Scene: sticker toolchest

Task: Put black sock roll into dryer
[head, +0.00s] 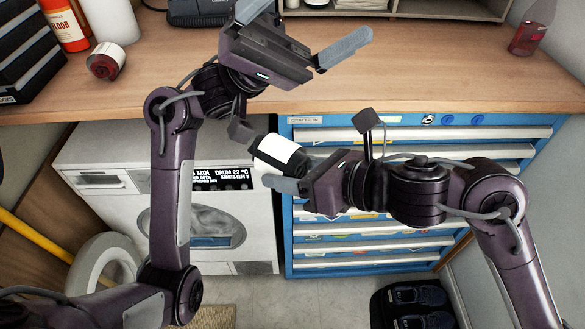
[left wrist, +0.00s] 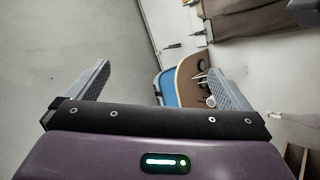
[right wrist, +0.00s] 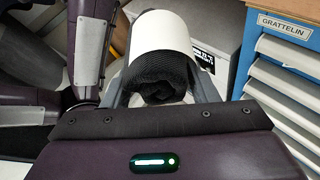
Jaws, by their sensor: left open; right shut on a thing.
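The black sock roll with a white band (head: 280,155) is held in my right gripper (head: 284,168), in front of the dryer's right edge. The right wrist view shows the roll (right wrist: 160,78) between both fingers, its black coiled end toward me. The white dryer (head: 105,155) stands under the worktop at left, its lit display partly behind my arm. Its round front (head: 215,232) is partly covered by my left arm. A grey ring (head: 103,258) at its left looks like a door swung out. My left gripper (head: 305,38) is open and empty above the worktop.
A blue drawer chest (head: 300,222) stands right of the dryer. The wooden worktop (head: 440,75) holds a red bottle (head: 65,25), a jar (head: 106,62) and black trays (head: 30,60) at left. Black shoes (head: 415,300) lie on the floor at lower right.

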